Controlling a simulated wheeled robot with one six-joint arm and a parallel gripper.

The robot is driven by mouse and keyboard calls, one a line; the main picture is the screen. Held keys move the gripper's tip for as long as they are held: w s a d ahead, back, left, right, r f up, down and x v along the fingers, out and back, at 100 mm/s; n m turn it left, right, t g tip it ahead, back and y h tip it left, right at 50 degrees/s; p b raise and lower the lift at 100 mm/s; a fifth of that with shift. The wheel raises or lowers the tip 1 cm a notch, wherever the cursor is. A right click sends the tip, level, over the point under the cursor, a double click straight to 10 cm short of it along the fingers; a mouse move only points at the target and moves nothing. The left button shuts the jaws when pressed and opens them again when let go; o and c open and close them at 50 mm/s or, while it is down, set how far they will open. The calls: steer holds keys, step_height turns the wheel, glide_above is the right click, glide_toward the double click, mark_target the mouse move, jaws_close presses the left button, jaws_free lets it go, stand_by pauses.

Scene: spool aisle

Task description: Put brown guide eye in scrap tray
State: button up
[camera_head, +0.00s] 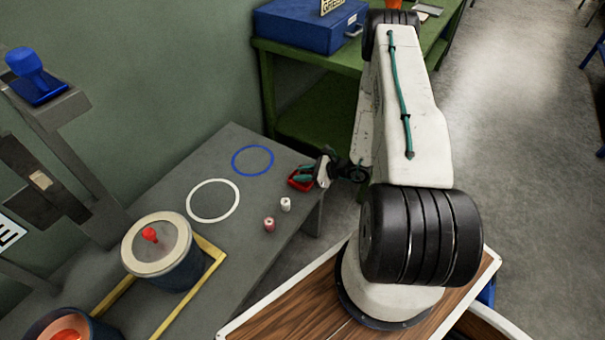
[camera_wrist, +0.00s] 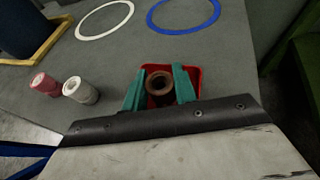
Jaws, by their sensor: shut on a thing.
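The brown guide eye (camera_wrist: 158,84) is a small ring, seen in the wrist view between the two green fingertips of my gripper (camera_wrist: 159,88). My gripper is shut on it. The red scrap tray (camera_wrist: 185,72) lies on the grey table right behind and below the ring in that view. In the head view the red tray (camera_head: 299,180) is near the table's right edge, with my gripper (camera_head: 314,175) over or beside it. The guide eye cannot be made out in the head view. I cannot tell whether it touches the tray floor.
On the grey table (camera_head: 150,195) are a white circle (camera_head: 213,201), a blue circle (camera_head: 252,160), a white spool (camera_head: 285,204) and a pinkish-red spool (camera_head: 269,224). A lidded pot (camera_head: 175,262) stands inside a yellow frame at the left. A blue box (camera_head: 305,27) sits on a green bench behind.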

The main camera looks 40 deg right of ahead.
steer(key=o, duration=0.7)
steer(key=shift+f, duration=0.15)
